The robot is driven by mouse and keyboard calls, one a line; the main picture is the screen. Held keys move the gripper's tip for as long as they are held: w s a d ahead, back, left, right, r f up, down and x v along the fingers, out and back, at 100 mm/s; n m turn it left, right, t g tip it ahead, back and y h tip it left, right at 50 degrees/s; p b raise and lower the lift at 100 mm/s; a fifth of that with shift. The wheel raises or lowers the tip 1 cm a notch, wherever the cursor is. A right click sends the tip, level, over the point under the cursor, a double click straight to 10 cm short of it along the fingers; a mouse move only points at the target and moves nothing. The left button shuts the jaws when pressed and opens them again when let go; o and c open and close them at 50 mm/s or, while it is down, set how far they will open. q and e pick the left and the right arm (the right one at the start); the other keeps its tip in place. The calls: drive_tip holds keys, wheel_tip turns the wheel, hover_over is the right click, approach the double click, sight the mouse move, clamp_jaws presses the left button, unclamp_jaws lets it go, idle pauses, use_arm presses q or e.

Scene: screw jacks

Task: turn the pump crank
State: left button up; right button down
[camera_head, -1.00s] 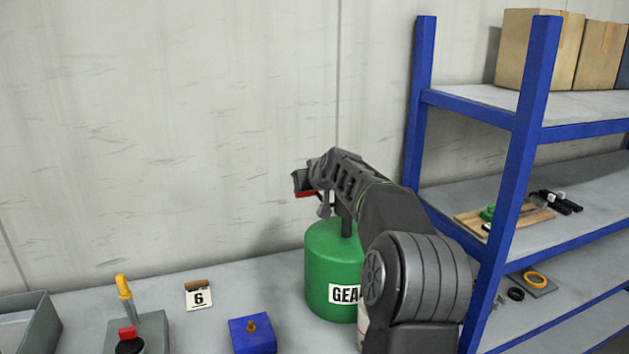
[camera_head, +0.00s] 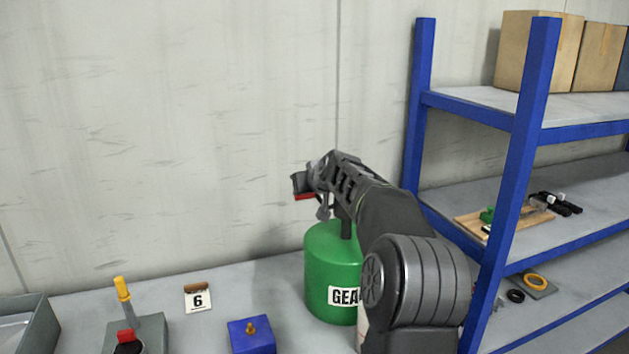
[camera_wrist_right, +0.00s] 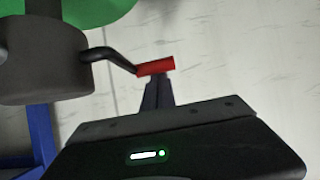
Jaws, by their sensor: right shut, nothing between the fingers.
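A green drum (camera_head: 327,262) with a white "GEA…" label stands on the bench, and my right arm covers its right side. The right wrist view shows the pump's dark grey body (camera_wrist_right: 45,65), its bent black crank arm (camera_wrist_right: 106,56) and the crank's red handle (camera_wrist_right: 160,67). My right gripper (camera_wrist_right: 157,84) is shut with nothing between its fingers. Its fingertips are right at the red handle; I cannot tell whether they touch it. In the head view a bit of red (camera_head: 305,197) shows at the end of my right arm. My left gripper is not in view.
A blue shelf rack (camera_head: 517,180) stands close on the right of my arm. A blue block (camera_head: 251,337), a number 6 card (camera_head: 198,300), a yellow-handled device (camera_head: 124,290) and a grey tray (camera_head: 40,325) are on the bench. The wall is close behind.

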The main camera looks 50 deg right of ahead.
drive_tip(key=shift+r+p, duration=0.4)
drive_tip(key=shift+r, duration=0.1)
wheel_tip(320, 180, up, 4)
drive_tip(key=shift+w+f+p, duration=0.1)
drive_tip(key=shift+w+p, duration=0.05)
drive_tip(key=shift+p, duration=1.05)
drive_tip(key=s+a+r+b, duration=0.2)
drive_tip(key=s+r, duration=0.3)
drive_tip(key=r, duration=0.2)
drive_tip(key=shift+a+r, duration=0.15)
drive_tip(key=shift+a, duration=0.15)
